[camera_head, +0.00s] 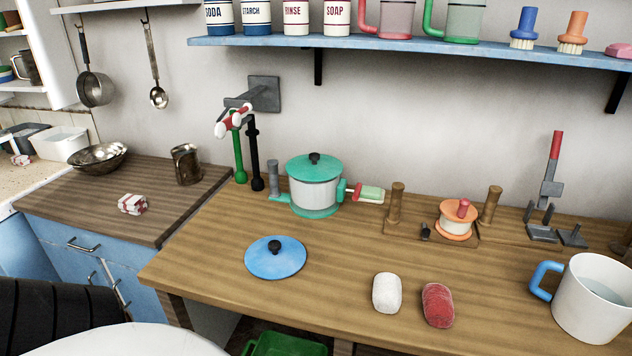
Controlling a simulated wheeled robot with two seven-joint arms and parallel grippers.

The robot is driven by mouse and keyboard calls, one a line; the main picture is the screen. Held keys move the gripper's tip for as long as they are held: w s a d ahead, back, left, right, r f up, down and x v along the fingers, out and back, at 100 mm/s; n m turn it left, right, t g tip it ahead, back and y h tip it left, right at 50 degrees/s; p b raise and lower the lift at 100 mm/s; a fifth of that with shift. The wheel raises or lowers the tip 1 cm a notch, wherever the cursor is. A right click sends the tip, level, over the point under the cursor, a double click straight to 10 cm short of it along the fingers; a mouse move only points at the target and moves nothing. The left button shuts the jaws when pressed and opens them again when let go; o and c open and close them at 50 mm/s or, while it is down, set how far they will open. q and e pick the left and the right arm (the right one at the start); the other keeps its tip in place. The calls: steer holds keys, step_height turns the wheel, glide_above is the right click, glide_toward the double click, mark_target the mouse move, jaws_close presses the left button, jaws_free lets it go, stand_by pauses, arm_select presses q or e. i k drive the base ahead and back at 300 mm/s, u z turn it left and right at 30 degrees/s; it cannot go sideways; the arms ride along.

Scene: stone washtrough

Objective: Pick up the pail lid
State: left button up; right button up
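A round blue lid (275,258) with a black knob lies flat on the wooden worktop, left of the middle; I take it to be the pail lid. A white pail-like mug (597,300) with a blue handle stands at the right edge of the view, open at the top, with something pale inside. Another lid, green with a black knob (314,167), sits on a white and green pot (314,190) behind the blue lid. Neither of my grippers shows in the head view.
A white block (387,293) and a red block (438,305) lie right of the blue lid. Behind them stands a wooden holder with an orange spool (456,219). A blue shelf (420,44) hangs above. The worktop around the lid is clear.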

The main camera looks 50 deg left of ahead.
mark_target(278, 255)
steer(key=z, duration=0.5)
steer(key=k, duration=1.25)
steer(key=u, duration=0.25)
steer(key=i, duration=0.55)
steer(key=u, duration=0.6)
